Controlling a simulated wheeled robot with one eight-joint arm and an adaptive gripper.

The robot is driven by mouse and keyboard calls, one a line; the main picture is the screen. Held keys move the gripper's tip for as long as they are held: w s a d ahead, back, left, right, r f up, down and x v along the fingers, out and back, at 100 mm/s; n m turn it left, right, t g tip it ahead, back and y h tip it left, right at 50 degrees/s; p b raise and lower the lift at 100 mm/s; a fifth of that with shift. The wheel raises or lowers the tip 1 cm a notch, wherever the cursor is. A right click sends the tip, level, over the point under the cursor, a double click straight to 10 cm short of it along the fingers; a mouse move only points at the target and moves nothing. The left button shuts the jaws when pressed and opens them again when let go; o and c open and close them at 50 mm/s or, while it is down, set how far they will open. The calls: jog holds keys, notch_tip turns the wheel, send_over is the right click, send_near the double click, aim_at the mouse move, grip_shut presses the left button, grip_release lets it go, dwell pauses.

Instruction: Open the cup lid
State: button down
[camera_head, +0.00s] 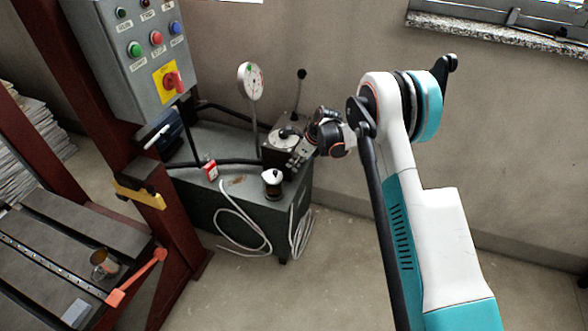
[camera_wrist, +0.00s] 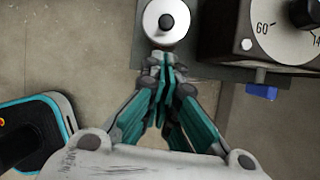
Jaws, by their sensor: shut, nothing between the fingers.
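A small cup (camera_head: 272,190) stands upright near the front edge of the dark machine cabinet. Its pale round lid (camera_wrist: 152,22) with a black knob (camera_wrist: 167,22) is seen from above in the wrist view, on top of the cup. My gripper (camera_head: 297,156) hangs above and a little right of the cup in the head view. In the wrist view my gripper (camera_wrist: 161,60) is shut and empty. Its fingertips lie just below the lid's rim in the picture; whether they touch it I cannot tell.
The cabinet (camera_head: 228,205) also bears a round gauge (camera_head: 252,82) and a small red object (camera_head: 210,170). A metal can (camera_head: 103,263) sits on the press bed. Open floor lies in front.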

aim_at(273, 174)
jog(key=b+x, duration=0.2)
jog(key=x, duration=0.6)
jog(key=shift+a+f, duration=0.2)
jog(key=shift+r, duration=0.2)
